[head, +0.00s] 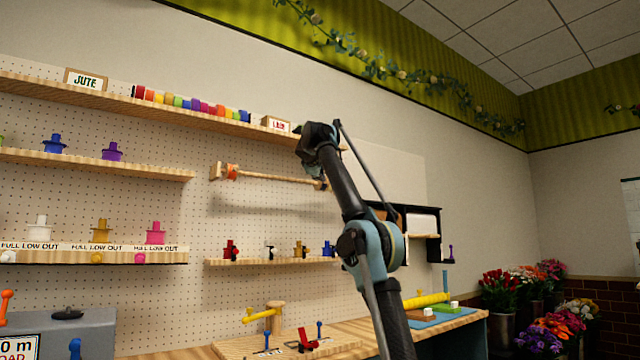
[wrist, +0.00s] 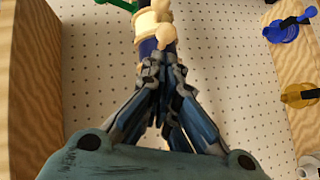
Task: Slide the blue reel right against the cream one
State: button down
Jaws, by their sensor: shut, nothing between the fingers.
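A cream reel (wrist: 154,22) shows at the top of the wrist view, with a round knob on its side. A dark blue band, which looks like the blue reel (wrist: 148,48), shows just below it, partly hidden behind my fingers. I see no clear gap between the two, but cannot tell if they touch. My gripper (wrist: 165,72) is shut and empty, its fingertips right at the blue reel. In the head view my gripper hides most of the right end of the wooden rail (head: 275,177), where a little blue (head: 321,186) shows.
An orange reel (head: 232,171) sits at the rail's left end. A long shelf (head: 150,106) with colored reels runs above. The rail's middle is clear.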

jog(key=shift+a+v, duration=0.95)
jog(key=shift+v, duration=4.9)
jog(key=s+d+f+m+g+h, duration=0.1)
jog(key=s+d+f+m+g, duration=0.2)
jog(key=s+d+f, duration=0.65)
jog(key=s+d+f+m+g, duration=0.2)
jog(key=d+f+m, duration=0.15)
jog(key=f, duration=1.05)
jog(key=s+d+f+m+g+h, duration=0.1)
jog(key=s+d+f+m+g, duration=0.3)
jog(key=d+f, duration=0.6)
jog(key=s+f+m+g+y, duration=0.1)
jog(key=s+f, duration=0.9)
jog(key=f, duration=0.6)
jog(key=s+f+g+y, duration=0.1)
jog(key=s+f+y, duration=0.1)
jog(key=s+f, duration=0.9)
jog(key=s+a+f+m+g+y, duration=0.1)
jog(key=s+f, duration=1)
jog(key=f, duration=1.1)
jog(key=shift+m+g, duration=0.35)
jog(key=shift+g, duration=0.15)
